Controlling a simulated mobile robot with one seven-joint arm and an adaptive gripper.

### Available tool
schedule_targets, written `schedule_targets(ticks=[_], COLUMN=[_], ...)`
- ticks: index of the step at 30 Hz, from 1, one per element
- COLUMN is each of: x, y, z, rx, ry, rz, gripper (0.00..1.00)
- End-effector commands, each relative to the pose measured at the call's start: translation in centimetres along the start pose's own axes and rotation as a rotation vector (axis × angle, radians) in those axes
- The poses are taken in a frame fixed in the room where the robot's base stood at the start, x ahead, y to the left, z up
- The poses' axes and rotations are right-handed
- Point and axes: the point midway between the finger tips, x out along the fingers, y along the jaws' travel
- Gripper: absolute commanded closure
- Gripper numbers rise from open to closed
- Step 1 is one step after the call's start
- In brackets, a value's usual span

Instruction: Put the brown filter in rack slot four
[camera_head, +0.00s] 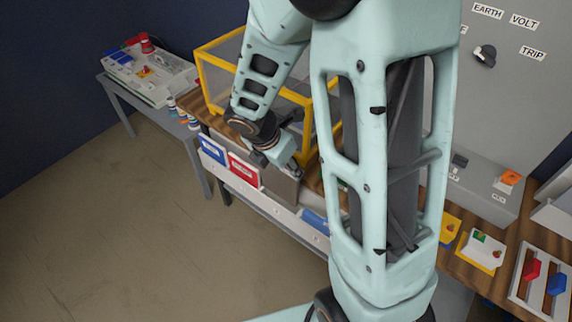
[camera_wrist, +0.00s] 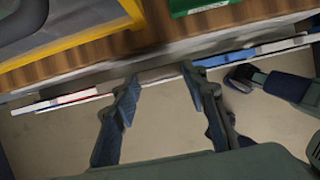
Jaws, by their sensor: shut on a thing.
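The brown filter (camera_head: 282,187) is a grey-brown flat panel at the front of the bench in the head view. It stands at the white rack (camera_head: 262,201), just right of a red filter (camera_head: 243,171). My gripper (camera_head: 284,165) is over its top edge and shut on it. In the wrist view my gripper (camera_wrist: 163,92) has a finger at each side of a thin pale edge. Most of the filter is hidden there, and I cannot tell whether it is fully seated or which slot number it is at.
A blue filter (camera_head: 213,150) stands left of the red one, and another blue one (camera_head: 314,221) is further right along the rack. A yellow-framed clear box (camera_head: 212,57) stands on the bench behind. Open floor (camera_head: 130,220) lies in front.

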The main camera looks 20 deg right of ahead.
Motion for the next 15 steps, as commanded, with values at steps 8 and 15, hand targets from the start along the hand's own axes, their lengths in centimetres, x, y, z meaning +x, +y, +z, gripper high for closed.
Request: schedule_targets(ticks=[8, 15], x=[1.58, 1.42], y=[0.03, 0.01], z=[-0.65, -0.59], rx=[0.0, 0.0], ry=[0.0, 0.0], rz=[0.001, 0.0], gripper=[0.82, 0.82])
